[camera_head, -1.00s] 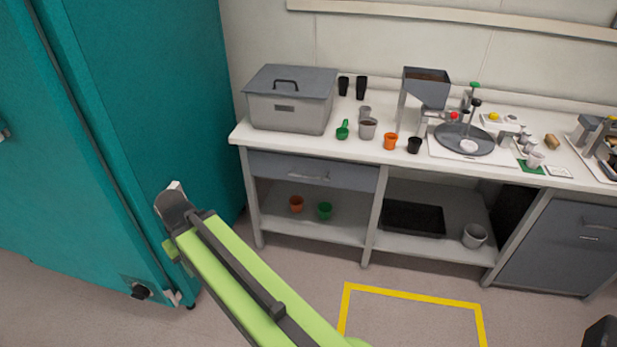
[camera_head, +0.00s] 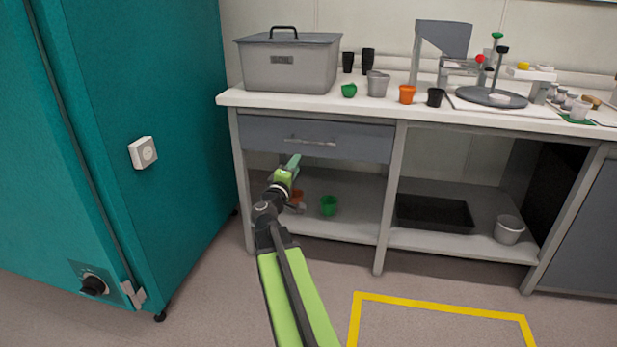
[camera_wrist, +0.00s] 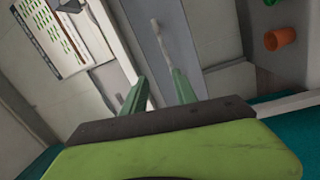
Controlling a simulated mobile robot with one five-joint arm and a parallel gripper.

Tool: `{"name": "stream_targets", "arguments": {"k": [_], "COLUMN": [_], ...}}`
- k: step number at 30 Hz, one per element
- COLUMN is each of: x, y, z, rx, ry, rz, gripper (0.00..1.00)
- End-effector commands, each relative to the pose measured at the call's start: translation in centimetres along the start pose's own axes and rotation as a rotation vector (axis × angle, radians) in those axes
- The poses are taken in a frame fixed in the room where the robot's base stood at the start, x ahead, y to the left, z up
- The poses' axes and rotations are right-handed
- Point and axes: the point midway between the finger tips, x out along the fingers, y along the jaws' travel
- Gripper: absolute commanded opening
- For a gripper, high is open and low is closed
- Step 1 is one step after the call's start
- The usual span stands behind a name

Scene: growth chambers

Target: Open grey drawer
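The grey drawer (camera_head: 340,139) sits under the white worktop at the left of the bench and is shut. Its bar handle (camera_head: 310,142) runs across the front. My gripper (camera_head: 292,163) is just below and in front of the handle in the head view. In the wrist view, my gripper (camera_wrist: 158,84) has its two green fingers spread apart with nothing between them. The drawer front (camera_wrist: 165,40) and its handle (camera_wrist: 158,38) appear there, with the handle beyond the fingertips, roughly in line with the gap. I see no contact with the handle.
A teal cabinet (camera_head: 160,90) stands to the left. A grey lidded box (camera_head: 288,65) and several cups sit on the worktop (camera_head: 390,105).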

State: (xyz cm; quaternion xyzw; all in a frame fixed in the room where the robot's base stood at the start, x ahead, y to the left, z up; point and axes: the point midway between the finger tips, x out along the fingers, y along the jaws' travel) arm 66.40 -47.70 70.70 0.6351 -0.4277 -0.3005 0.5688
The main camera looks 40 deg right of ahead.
Motion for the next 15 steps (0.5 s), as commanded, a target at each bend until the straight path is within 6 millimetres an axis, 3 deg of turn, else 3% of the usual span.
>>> {"name": "stream_targets", "arguments": {"k": [1,3,11,15], "x": [0.5,1.1,1.7,3.0], "y": [-2.8,-3.3,-3.2,-3.0], "z": [0.8,1.0,1.1,0.9], "rx": [-0.045,-0.097,-0.163,-0.162], "ry": [0.025,0.058,0.095,0.094], "rz": [0.028,0.056,0.084,0.084], "gripper": [0.34,0.34,0.34,0.34]}}
